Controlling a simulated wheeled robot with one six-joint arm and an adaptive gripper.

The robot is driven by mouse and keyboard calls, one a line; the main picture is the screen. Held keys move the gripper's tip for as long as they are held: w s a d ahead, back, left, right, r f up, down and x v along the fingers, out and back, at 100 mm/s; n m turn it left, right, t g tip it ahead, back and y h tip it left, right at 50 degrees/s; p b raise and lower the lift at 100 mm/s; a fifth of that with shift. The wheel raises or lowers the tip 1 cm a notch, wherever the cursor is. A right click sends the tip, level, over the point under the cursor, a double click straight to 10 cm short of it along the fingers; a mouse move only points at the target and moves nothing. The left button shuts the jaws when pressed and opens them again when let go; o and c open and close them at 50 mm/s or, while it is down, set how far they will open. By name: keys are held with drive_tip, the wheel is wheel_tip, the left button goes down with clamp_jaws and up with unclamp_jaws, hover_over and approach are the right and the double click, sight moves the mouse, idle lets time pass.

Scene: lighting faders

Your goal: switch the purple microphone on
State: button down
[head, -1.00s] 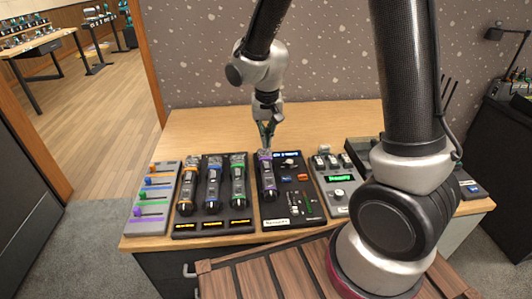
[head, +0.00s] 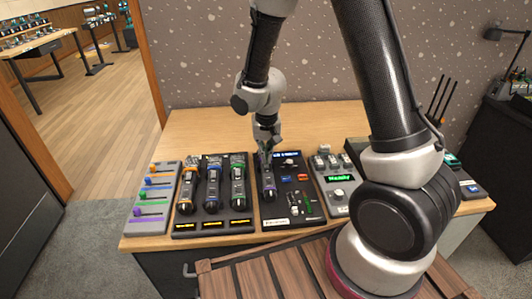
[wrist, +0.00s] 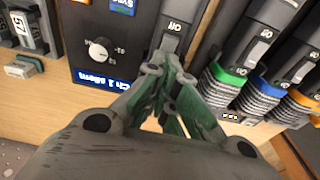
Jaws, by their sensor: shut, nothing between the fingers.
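The purple microphone (head: 270,193) lies on a black panel in the middle of the table. Its dark body also shows in the wrist view (wrist: 173,32), with a switch area marked "Off". My gripper (head: 266,165) is over the end of the microphone farther from me in the head view. In the wrist view my gripper's fingertips (wrist: 170,62) are together and point at the microphone just short of the marking. The fingers hide the purple ring. I cannot tell whether they touch the microphone.
Microphones with orange (head: 186,190), blue (head: 212,188) and green (head: 238,185) rings lie on a panel to the left. A grey slider board (head: 153,200) is at the far left. A grey unit with a green display (head: 339,178) stands to the right. The back of the table is clear.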

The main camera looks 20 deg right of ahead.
drive_tip(key=shift+r, duration=0.7)
wheel_tip(320, 180, up, 14)
drive_tip(key=w, duration=0.1)
drive_tip(key=shift+w+d, duration=0.2)
drive_tip(key=shift+w, duration=0.15)
idle(0.6)
